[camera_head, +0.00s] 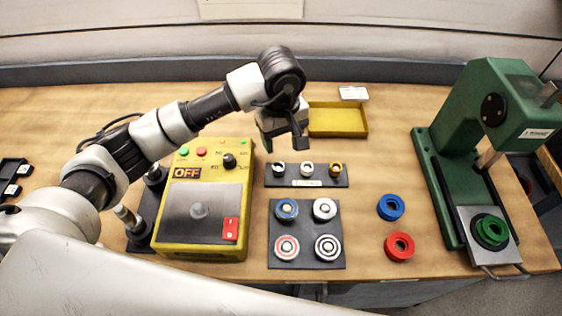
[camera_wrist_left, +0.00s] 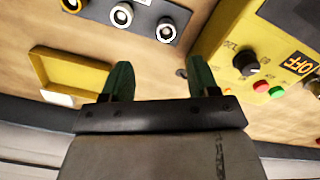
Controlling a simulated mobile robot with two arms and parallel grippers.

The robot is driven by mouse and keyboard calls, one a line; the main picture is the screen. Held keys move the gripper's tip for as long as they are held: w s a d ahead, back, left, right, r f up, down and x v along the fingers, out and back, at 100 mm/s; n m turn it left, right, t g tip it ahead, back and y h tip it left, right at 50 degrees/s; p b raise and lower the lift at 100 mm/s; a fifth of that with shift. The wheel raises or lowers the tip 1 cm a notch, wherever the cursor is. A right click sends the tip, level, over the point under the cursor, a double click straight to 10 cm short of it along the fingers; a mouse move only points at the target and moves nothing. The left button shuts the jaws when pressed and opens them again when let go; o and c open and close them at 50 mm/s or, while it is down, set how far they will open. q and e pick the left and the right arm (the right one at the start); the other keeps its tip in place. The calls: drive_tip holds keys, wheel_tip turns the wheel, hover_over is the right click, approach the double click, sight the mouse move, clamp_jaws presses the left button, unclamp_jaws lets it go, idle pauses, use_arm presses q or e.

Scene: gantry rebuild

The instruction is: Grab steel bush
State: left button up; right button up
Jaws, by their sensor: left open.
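A small grey rack (camera_head: 322,183) in the middle of the table holds three ring-shaped bushes in a row. The left bush (camera_head: 278,168) and the middle bush (camera_head: 307,170) look silvery or whitish; I cannot tell which is steel. The right bush (camera_head: 336,169) is brass-coloured. In the left wrist view the rack (camera_wrist_left: 145,15) shows at the top, with the silvery end bush (camera_wrist_left: 166,30) nearest between the finger lines. My left gripper (camera_head: 284,145) is open and empty, above and just behind the rack's left end. Its green fingers also show apart in the left wrist view (camera_wrist_left: 160,78). My right gripper is not in view.
A yellow control box (camera_head: 170,215) stands left of the rack. A dark plate (camera_head: 307,232) with several bearings lies in front. A yellow tray (camera_head: 337,121) is behind. Blue (camera_head: 391,207) and red (camera_head: 399,246) rings lie right, before a green press (camera_head: 440,150).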

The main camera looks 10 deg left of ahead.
use_arm(q)
drive_tip(key=p, duration=0.1)
hover_over(279, 168)
wheel_tip(279, 168, down, 4)
drive_tip(key=shift+d+f, duration=0.15)
drive_tip(key=shift+f, duration=0.4)
wheel_tip(279, 168, down, 4)
drive_tip(key=p, duration=0.3)
drive_tip(key=shift+s, duration=0.1)
drive_tip(key=shift+f, duration=0.7)
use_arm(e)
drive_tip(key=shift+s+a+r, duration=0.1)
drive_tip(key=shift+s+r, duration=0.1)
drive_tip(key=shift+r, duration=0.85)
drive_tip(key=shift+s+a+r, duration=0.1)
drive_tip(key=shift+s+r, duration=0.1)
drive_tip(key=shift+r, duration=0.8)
use_arm(q)
drive_tip(key=c, duration=1)
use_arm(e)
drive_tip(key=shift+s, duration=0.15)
use_arm(q)
drive_tip(key=shift+r, duration=0.1)
